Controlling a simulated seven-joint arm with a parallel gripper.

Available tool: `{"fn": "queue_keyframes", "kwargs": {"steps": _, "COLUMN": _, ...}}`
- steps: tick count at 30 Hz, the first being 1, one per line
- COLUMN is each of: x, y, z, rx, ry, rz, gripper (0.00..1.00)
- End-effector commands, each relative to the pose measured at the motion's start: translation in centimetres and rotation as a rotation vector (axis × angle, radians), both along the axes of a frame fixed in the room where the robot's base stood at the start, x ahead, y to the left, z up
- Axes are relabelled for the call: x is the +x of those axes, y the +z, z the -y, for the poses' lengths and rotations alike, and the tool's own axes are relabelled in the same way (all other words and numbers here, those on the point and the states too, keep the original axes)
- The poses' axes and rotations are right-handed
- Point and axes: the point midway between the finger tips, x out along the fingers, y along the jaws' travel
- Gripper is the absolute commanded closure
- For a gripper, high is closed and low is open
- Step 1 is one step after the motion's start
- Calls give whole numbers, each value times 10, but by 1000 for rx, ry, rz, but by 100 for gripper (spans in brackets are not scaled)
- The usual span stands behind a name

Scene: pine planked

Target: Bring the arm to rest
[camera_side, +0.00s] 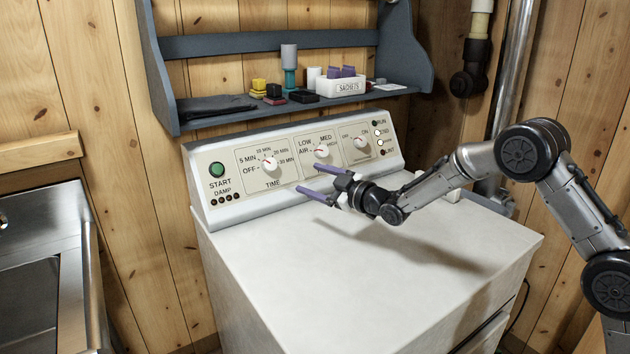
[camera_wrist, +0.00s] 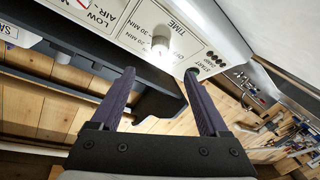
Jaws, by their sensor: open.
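My gripper (camera_side: 308,177) is open and empty. It hangs above the white machine top (camera_side: 300,260), in front of the control panel (camera_side: 228,172), with its two purple fingers pointing left. In the wrist view my gripper (camera_wrist: 160,72) has its fingers apart with nothing between them. The TIME knob (camera_side: 269,164), the middle knob (camera_side: 321,151) and the right knob (camera_side: 360,142) are on the panel. A green START button (camera_side: 217,169) is at the panel's left end. The fingers look clear of the knobs, though the exact gap is hard to judge.
A blue-grey shelf (camera_side: 270,42) above the panel holds a white sachet box (camera_side: 340,86), small blocks and a dark folded cloth (camera_side: 215,107). A metal sink (camera_side: 75,270) stands at the left. A metal pipe (camera_side: 510,70) runs behind my arm. The machine's front top is clear.

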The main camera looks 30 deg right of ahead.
Motion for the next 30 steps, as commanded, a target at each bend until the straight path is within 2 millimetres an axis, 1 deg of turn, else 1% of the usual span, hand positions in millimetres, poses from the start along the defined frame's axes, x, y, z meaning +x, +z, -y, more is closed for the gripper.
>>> {"fn": "queue_keyframes", "kwargs": {"steps": 2, "x": 0, "y": 3, "z": 0, "rx": 0, "ry": 0, "rz": 5, "gripper": 22}}
{"fn": "queue_keyframes", "kwargs": {"steps": 5, "x": -2, "y": 24, "z": 0, "rx": 0, "ry": 0, "rz": 36, "gripper": 22}}
{"fn": "queue_keyframes", "kwargs": {"steps": 8, "x": -11, "y": 70, "z": -1, "rx": 0, "ry": 1, "rz": 103, "gripper": 22}}
{"fn": "queue_keyframes", "kwargs": {"steps": 9, "x": -19, "y": 94, "z": -1, "rx": 1, "ry": 0, "rz": 136, "gripper": 22}}
{"fn": "queue_keyframes", "kwargs": {"steps": 11, "x": -36, "y": 132, "z": 1, "rx": 4, "ry": -8, "rz": 179, "gripper": 22}}
{"fn": "queue_keyframes", "kwargs": {"steps": 12, "x": -50, "y": 156, "z": 3, "rx": 6, "ry": -19, "rz": 194, "gripper": 22}}
{"fn": "queue_keyframes", "kwargs": {"steps": 14, "x": -72, "y": 181, "z": 7, "rx": 11, "ry": -40, "rz": 194, "gripper": 22}}
{"fn": "queue_keyframes", "kwargs": {"steps": 15, "x": -87, "y": 195, "z": 11, "rx": 17, "ry": -56, "rz": 185, "gripper": 22}}
{"fn": "queue_keyframes", "kwargs": {"steps": 17, "x": -111, "y": 212, "z": 16, "rx": 30, "ry": -83, "rz": 162, "gripper": 22}}
{"fn": "queue_keyframes", "kwargs": {"steps": 18, "x": -128, "y": 220, "z": 20, "rx": 39, "ry": -102, "rz": 140, "gripper": 22}}
{"fn": "queue_keyframes", "kwargs": {"steps": 20, "x": -154, "y": 228, "z": 26, "rx": 56, "ry": -130, "rz": 100, "gripper": 22}}
{"fn": "queue_keyframes", "kwargs": {"steps": 21, "x": -173, "y": 230, "z": 30, "rx": 70, "ry": -150, "rz": 70, "gripper": 22}}
{"fn": "queue_keyframes", "kwargs": {"steps": 23, "x": -202, "y": 230, "z": 36, "rx": 93, "ry": -180, "rz": 15, "gripper": 22}}
{"fn": "queue_keyframes", "kwargs": {"steps": 24, "x": -222, "y": 226, "z": 40, "rx": 108, "ry": -201, "rz": -26, "gripper": 22}}
{"fn": "queue_keyframes", "kwargs": {"steps": 26, "x": -253, "y": 216, "z": 45, "rx": 137, "ry": -232, "rz": -98, "gripper": 22}}
{"fn": "queue_keyframes", "kwargs": {"steps": 27, "x": -274, "y": 207, "z": 48, "rx": 157, "ry": -253, "rz": -149, "gripper": 22}}
{"fn": "queue_keyframes", "kwargs": {"steps": 29, "x": -308, "y": 187, "z": 53, "rx": 189, "ry": -285, "rz": -239, "gripper": 22}}
{"fn": "queue_keyframes", "kwargs": {"steps": 30, "x": -330, "y": 172, "z": 55, "rx": 211, "ry": -307, "rz": -303, "gripper": 22}}
